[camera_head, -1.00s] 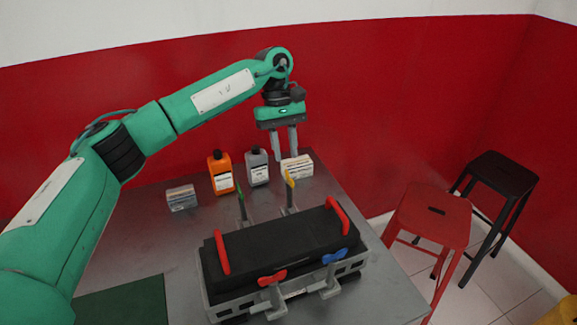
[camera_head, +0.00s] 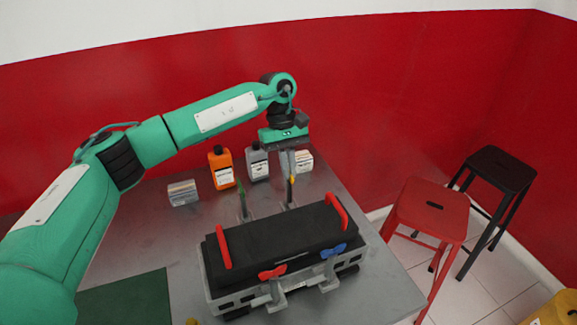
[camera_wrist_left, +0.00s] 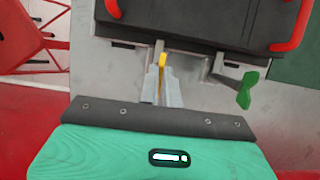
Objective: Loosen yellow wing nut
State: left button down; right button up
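The yellow wing nut (camera_head: 291,181) stands upright on its clamp at the back side of the black engine cover (camera_head: 285,236). In the left wrist view the yellow wing nut (camera_wrist_left: 162,61) shows edge-on between the fingers. My left gripper (camera_head: 291,176) points down over it. In the wrist view my left gripper (camera_wrist_left: 162,80) has its fingers close together, one on each side of the nut, and looks shut on it. The fingers hide part of the nut. My right gripper is not in view.
A green wing nut (camera_head: 241,196) stands beside it. Red (camera_head: 272,272) and blue (camera_head: 333,251) wing nuts are on the front side. Orange (camera_head: 221,168) and grey (camera_head: 257,163) bottles and a small box (camera_head: 304,161) stand behind. Two stools, one red (camera_head: 432,206), stand right of the table.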

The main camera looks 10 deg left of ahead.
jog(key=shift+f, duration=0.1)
